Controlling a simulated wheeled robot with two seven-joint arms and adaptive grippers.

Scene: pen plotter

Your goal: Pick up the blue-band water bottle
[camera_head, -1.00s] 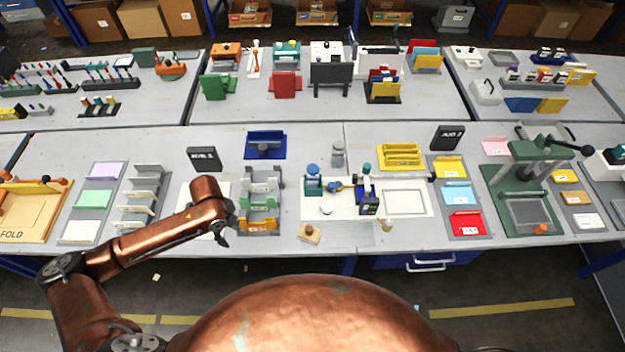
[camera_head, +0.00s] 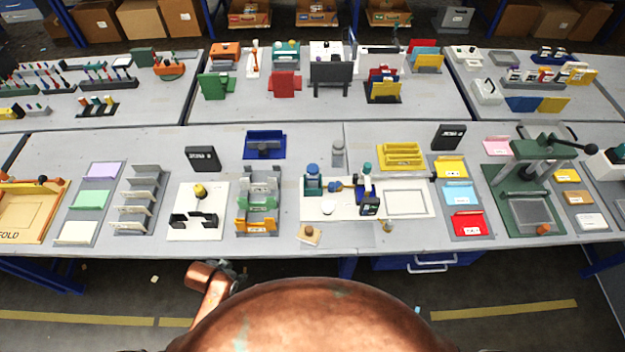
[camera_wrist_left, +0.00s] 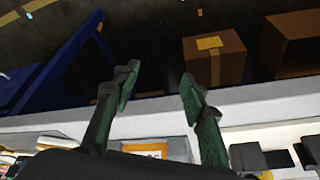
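I cannot make out a bottle with a blue band for certain in either view. Near the table's middle stand a grey metallic cylinder (camera_head: 338,154), a blue-topped jar (camera_head: 312,174) and a small teal-topped container (camera_head: 367,172); their bands are too small to tell. My left gripper (camera_head: 238,270) is low, in front of the near table edge, partly hidden by my copper body. In the left wrist view its two dark green fingers (camera_wrist_left: 158,84) are spread, with nothing between them. My right gripper is not in view.
The near table (camera_head: 395,237) carries orange-green-grey racks (camera_head: 259,204), a white fixture (camera_head: 215,220), coloured trays (camera_head: 466,222) and a green press (camera_head: 512,200). Blue drawers (camera_head: 400,262) sit below. In the wrist view, a cardboard box (camera_wrist_left: 213,60) lies past a table edge.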

